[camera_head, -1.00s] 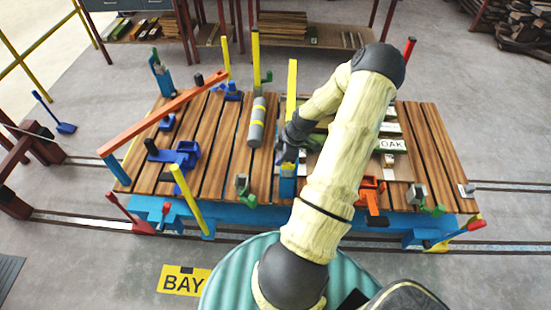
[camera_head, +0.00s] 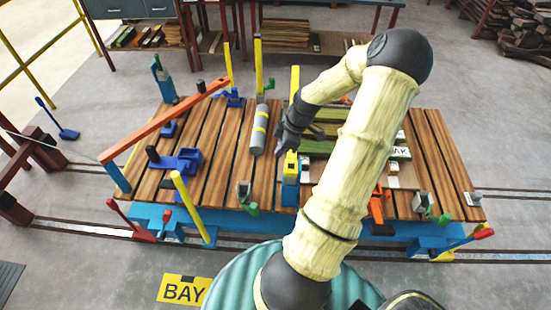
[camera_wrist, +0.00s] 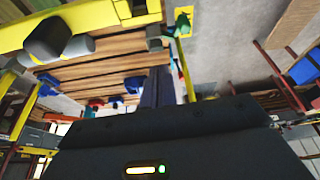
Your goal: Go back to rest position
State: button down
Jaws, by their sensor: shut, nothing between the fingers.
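My gripper (camera_head: 282,150) is at the end of my cream-covered arm, above the slatted wooden cart (camera_head: 222,165). It is shut and empty, close beside a blue post with a yellow top (camera_head: 291,168). In the wrist view the dark closed fingers (camera_wrist: 157,88) point away over the slats, with a large yellow part (camera_wrist: 85,20) close above. A grey cylinder with yellow bands (camera_head: 259,128) lies on the slats to the left of the gripper. My arm hides part of the cart's right side.
An orange bar (camera_head: 165,120) slants over the cart's left end. Upright yellow posts (camera_head: 193,207) stand along its edges. Blue clamps (camera_head: 182,160) and an orange clamp (camera_head: 378,205) sit on or by the deck. Boards lie under my arm.

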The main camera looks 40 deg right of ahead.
jog(key=shift+s+r, duration=0.1)
jog(key=shift+r, duration=0.35)
dwell(0.3)
jog(key=s+a+r+m+h, duration=0.1)
jog(key=a+r+m, duration=0.2)
jog(key=a, duration=0.6)
jog(key=s+a+r+m+h, duration=0.1)
jog(key=s+a+r+m, duration=0.1)
jog(key=a, duration=0.8)
jog(key=s+a+r+m+h, duration=0.1)
jog(key=a+r+m, duration=0.3)
jog(key=a, duration=0.5)
notch_tip(320, 180, up, 2)
jog(key=shift+s+a+r+m, duration=0.2)
jog(key=shift+s+m, duration=0.1)
jog(key=shift+s, duration=0.15)
